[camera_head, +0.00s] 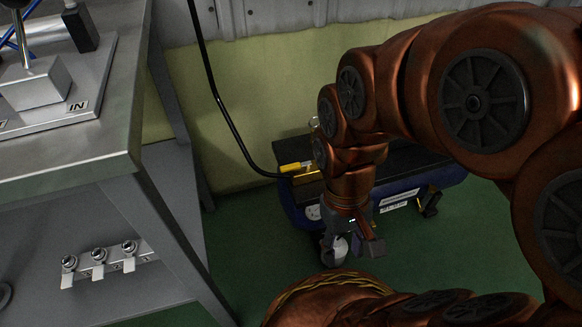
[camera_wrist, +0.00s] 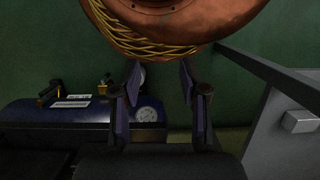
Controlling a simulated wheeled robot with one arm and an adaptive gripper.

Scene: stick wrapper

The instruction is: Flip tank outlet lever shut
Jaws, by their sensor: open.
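The blue tank (camera_head: 296,205) with a black top lies on the green floor, partly hidden behind my arm. A yellow-handled lever (camera_head: 291,167) with brass fittings (camera_head: 307,176) sits at its left end, where a black hose meets it. The handle lies roughly level; its exact setting is too small to tell. My gripper (camera_head: 352,252) hangs low in front of the tank, below and right of the lever, pointing down. In the wrist view its fingers (camera_wrist: 159,72) are apart with nothing between them. The tank (camera_wrist: 75,115) shows there at left; I cannot make out the lever there.
A white gauge (camera_wrist: 148,113) is on the tank's end, near the fingers. The black hose (camera_head: 225,115) hangs beside the yellowish wall panel.

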